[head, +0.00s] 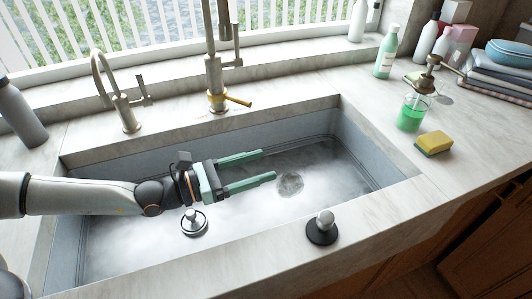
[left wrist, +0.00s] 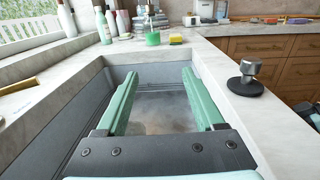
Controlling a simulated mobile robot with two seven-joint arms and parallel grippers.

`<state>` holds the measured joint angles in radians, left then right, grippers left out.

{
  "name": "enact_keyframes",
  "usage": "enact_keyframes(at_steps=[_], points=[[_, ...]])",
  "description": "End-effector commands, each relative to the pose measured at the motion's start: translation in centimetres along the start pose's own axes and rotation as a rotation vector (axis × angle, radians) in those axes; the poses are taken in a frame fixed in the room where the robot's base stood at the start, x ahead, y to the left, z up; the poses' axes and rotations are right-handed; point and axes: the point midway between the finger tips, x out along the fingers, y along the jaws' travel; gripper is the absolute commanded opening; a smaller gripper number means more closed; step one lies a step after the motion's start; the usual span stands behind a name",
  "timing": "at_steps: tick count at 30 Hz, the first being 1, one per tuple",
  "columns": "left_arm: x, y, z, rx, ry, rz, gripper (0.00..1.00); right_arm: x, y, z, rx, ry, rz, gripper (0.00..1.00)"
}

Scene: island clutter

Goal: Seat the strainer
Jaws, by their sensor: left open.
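My left gripper (head: 268,165) is open and empty over the sink, its two green fingers pointing right. It also shows in the left wrist view (left wrist: 160,76). A silver-rimmed round piece with an upright knob (head: 194,222), strainer-like, is inside the sink (head: 130,158), below and left of the fingers. A dark round-based piece with a metal knob (head: 322,228) stands upright on the front counter edge. It also shows at the right in the left wrist view (left wrist: 245,82). I cannot tell which one is the strainer. A dark speckled round patch (head: 290,184), drain-like, lies on the sink floor near the fingertips.
Two faucets stand behind the sink, a low one (head: 122,100) and a tall one (head: 214,70). A grey bottle (head: 20,115) stands at left. At right are a green soap dispenser (head: 411,113), a sponge (head: 433,143) and folded cloths (head: 497,75). The front-right counter is clear.

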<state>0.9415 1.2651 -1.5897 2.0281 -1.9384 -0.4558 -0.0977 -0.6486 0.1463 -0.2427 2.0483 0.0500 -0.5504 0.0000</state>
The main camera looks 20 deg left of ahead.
Motion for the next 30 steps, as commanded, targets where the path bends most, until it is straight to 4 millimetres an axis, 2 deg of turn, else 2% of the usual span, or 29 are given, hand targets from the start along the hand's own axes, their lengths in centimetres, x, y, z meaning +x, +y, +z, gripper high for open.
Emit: enact_keyframes(at_steps=[18, 30], points=[[1.3, -1.6, 3.2, -0.003, -0.002, 0.122, 0.7, -1.0, -0.1, -1.1, 0.0, 0.0, 0.0, 0.68], [1.5, -1.9, 3.8, 0.001, -0.002, 0.143, 0.7, -1.1, -0.1, -1.2, 0.0, 0.0, 0.0, 0.68]])
